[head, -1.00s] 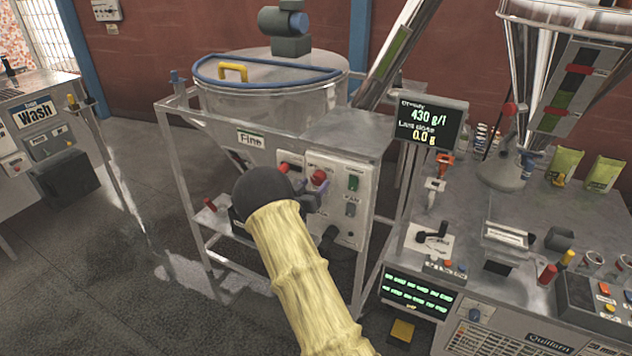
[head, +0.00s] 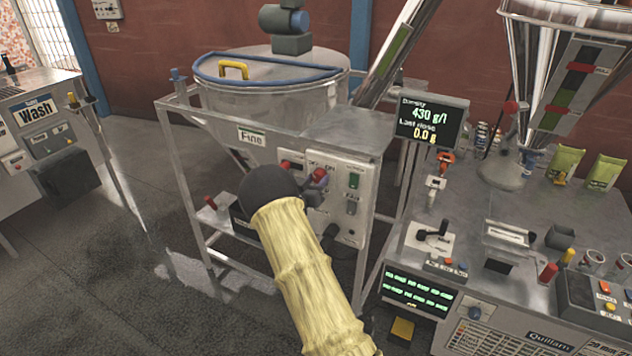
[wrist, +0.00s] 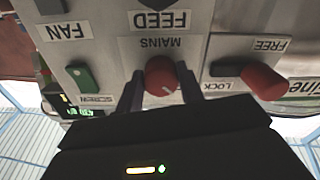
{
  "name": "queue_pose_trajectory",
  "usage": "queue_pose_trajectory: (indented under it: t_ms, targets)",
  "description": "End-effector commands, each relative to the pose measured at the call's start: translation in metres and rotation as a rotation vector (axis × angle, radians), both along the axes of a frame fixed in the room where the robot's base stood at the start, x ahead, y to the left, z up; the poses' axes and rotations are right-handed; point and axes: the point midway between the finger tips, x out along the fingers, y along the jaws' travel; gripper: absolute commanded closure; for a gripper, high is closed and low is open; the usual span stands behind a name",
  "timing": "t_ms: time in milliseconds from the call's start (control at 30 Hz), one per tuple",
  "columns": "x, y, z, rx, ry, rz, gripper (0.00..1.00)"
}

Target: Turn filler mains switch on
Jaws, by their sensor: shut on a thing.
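The filler's mains switch is a red round knob (wrist: 161,76) with a pale mark, on a grey plate labelled MAINS. The wrist view is upside down to the lettering. My gripper (wrist: 160,92) is shut on this knob, one dark finger on each side. In the head view the red knob (head: 319,176) shows on the front panel below the Fine hopper, just right of my dark round wrist. My wrist and arm hide much of the fingers there. I cannot read the knob's setting for certain.
The bench (head: 470,200) with a display (head: 431,124) stands to the right. Open floor (head: 110,290) lies left.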

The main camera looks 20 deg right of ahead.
Motion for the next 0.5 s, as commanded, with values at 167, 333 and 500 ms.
queue_pose_trajectory:
  t_ms: [167,333,500]
  targets:
    - [0.0026,0.0019,0.0002,0.032,-0.050,0.006,0.86]
    - [0.0040,0.0060,-0.0008,0.089,-0.127,0.011,0.86]
    - [0.0050,0.0080,-0.0018,0.171,-0.233,0.014,0.86]
